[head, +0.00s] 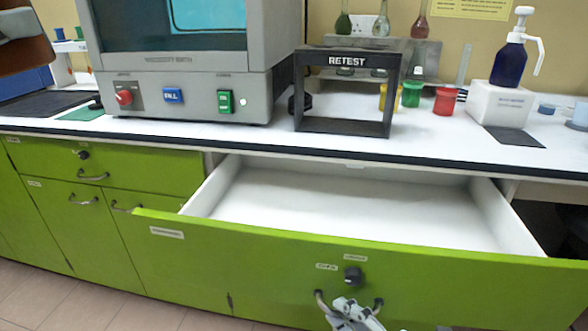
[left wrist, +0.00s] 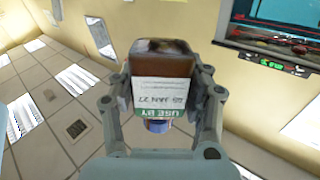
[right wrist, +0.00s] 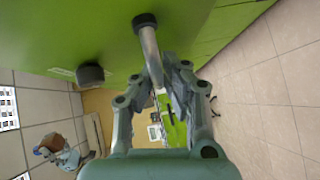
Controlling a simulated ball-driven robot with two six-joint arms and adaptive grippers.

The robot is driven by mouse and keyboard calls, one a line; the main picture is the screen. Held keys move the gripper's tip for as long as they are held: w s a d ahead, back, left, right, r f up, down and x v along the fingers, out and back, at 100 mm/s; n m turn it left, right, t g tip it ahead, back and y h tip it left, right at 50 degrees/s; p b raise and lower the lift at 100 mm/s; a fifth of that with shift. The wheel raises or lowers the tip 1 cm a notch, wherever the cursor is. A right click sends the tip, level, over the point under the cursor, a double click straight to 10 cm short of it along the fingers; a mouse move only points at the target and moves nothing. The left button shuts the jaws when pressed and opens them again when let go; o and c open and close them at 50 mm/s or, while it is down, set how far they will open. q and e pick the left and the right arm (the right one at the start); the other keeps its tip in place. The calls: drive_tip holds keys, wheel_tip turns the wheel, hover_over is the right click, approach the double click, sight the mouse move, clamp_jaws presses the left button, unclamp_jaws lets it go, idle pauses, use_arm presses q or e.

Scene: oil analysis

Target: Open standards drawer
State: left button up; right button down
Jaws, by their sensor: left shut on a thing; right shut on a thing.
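The wide green-fronted drawer (head: 420,275) stands pulled out under the bench; its white inside (head: 330,205) shows no contents. A dark round knob (head: 353,277) sits above its curved metal handle (head: 378,303). My right gripper (head: 352,312) is shut on the handle, which shows between its fingers in the right wrist view (right wrist: 150,45). My left gripper (left wrist: 160,85) is shut on a brown bottle (left wrist: 163,68) with a white and green "USE BY" label, held away from the bench. Part of the bottle (head: 25,52) shows at the head view's top left.
A black RETEST frame (head: 345,90) and a grey bath unit (head: 190,85) stand on the bench above. Flasks, coloured cups and a blue pump bottle (head: 510,62) stand to the right. More green cupboards (head: 70,225) are at left. Tiled floor (head: 40,300) is clear at lower left.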

drive_tip(key=s, duration=0.1)
drive_tip(key=s+a, duration=0.1)
drive_tip(key=shift+s+r, duration=0.2)
drive_tip(key=shift+s, duration=0.2)
drive_tip(key=c, duration=1.4)
unclamp_jaws()
drive_tip(key=shift+f, duration=0.1)
drive_tip(key=shift+s+d, duration=0.1)
drive_tip(key=shift+s, duration=0.05)
drive_tip(key=v, duration=1.1)
drive_tip(key=shift+s+d, duration=0.2)
drive_tip(key=shift+s, duration=0.15)
